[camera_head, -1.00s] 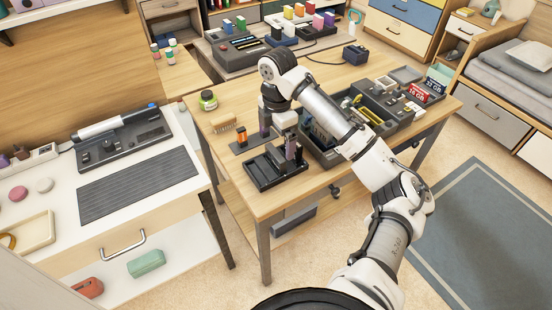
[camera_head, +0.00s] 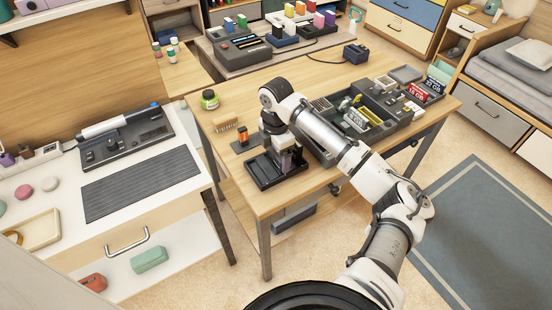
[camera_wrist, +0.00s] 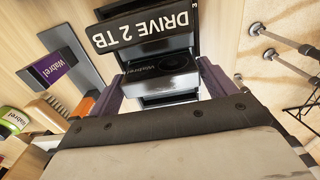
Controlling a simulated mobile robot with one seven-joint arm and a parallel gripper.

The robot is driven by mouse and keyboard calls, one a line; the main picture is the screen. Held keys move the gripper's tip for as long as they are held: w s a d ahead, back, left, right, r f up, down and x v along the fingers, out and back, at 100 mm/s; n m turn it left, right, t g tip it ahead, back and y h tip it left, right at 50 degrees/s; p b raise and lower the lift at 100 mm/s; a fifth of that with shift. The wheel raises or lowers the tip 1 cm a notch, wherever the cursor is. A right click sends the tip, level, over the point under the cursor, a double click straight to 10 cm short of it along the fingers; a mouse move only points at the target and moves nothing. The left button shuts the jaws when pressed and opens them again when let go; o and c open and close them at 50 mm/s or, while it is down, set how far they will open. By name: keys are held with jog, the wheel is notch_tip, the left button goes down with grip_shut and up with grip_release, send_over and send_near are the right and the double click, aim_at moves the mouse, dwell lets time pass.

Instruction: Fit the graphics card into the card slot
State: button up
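In the head view my gripper (camera_head: 285,158) points down over the black tray (camera_head: 262,175) at the table's front, and the arm hides most of what is there. I cannot make out the card slot for certain.
A brush (camera_head: 224,125) and a green-labelled jar (camera_head: 209,99) are farther left. A grey organizer (camera_head: 385,115) fills the table's right side. Bare wood lies behind the gripper.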

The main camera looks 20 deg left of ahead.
jog(key=c, duration=0.7)
jog(key=shift+r, duration=0.1)
